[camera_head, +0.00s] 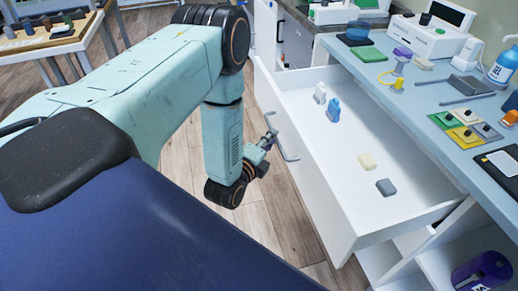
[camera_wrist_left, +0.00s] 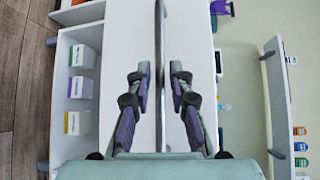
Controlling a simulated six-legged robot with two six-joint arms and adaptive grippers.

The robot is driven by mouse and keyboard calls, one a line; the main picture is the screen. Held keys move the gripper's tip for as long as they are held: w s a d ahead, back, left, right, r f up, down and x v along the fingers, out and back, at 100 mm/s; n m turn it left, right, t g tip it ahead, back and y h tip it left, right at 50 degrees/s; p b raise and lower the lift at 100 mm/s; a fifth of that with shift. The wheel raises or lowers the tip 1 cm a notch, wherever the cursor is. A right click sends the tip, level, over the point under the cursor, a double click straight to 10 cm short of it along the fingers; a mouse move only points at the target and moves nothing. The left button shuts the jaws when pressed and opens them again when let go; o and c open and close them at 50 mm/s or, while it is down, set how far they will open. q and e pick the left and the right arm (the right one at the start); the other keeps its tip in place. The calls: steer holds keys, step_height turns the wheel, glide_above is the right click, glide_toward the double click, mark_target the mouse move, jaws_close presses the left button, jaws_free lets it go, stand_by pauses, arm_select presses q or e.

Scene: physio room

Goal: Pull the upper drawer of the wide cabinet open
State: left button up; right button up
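The upper drawer (camera_head: 350,225) of the wide white cabinet is pulled out, and its inside shows in the head view. Its bar handle (camera_head: 283,146) is on the front panel. My left gripper (camera_head: 270,138) is at the handle, in front of the panel. In the left wrist view the handle bar (camera_wrist_left: 160,60) runs between the two fingers of my left gripper (camera_wrist_left: 160,78). The fingers are apart, with a small gap on each side of the bar. My right gripper is not in view.
The drawer holds a white bottle (camera_head: 320,92), a blue bottle (camera_head: 333,110), a cream block (camera_head: 367,161) and a grey block (camera_head: 386,187). The blue countertop (camera_head: 405,100) above is crowded. Wooden floor (camera_head: 285,225) is free before the drawer. A purple container (camera_head: 482,272) is at lower right.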

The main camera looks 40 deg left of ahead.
arm_select(q)
steer(key=s+d+r, duration=0.1)
steer(key=s, duration=0.7)
steer(key=shift+s+r, duration=0.15)
steer(key=shift+s, duration=0.1)
steer(key=s+d+f+n+g+h, duration=0.2)
steer(key=s+d+f+n+g, duration=0.2)
steer(key=s+f+n+g, duration=0.65)
steer(key=s+d+f+n+g, duration=0.1)
steer(key=s+d+n+g, duration=0.1)
steer(key=s+n, duration=0.2)
steer(key=s+d+f+n+g, duration=0.1)
steer(key=s+d+n+g, duration=0.1)
steer(key=s, duration=0.8)
steer(key=shift+s+d+n+g, duration=0.4)
steer(key=shift+n+g, duration=0.45)
steer(key=shift+n, duration=0.2)
